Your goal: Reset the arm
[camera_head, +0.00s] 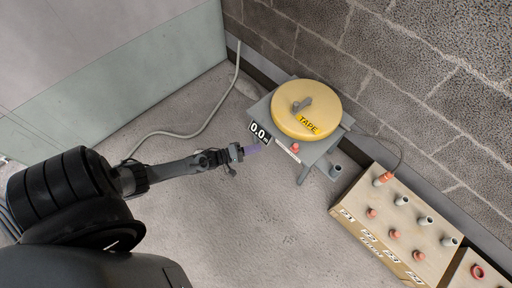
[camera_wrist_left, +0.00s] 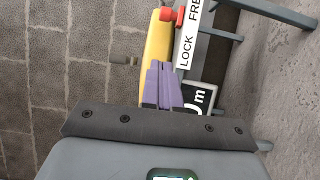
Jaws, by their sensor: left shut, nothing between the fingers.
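My left arm reaches in from the left in the head view. Its gripper (camera_head: 252,149) has purple fingertips close beside the 0.0 m display (camera_head: 259,131) at the front of the tape reel stand. In the left wrist view the purple fingers (camera_wrist_left: 163,84) are together, shut and empty, in front of the yellow reel (camera_wrist_left: 157,45). Whether they touch the stand I cannot tell. The yellow TAPE reel (camera_head: 308,108) has a grey crank handle on top. A red knob (camera_head: 295,147) sits by the white label strip, which reads LOCK and FRE in the wrist view. My right gripper is not in view.
A beige box (camera_head: 391,239) with several grey and red stubs stands at the lower right, another box (camera_head: 476,272) beyond it. A grey cable (camera_head: 201,128) lies along the floor at the left. A block wall (camera_head: 395,75) rises behind the reel. The floor (camera_head: 240,230) at front is clear.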

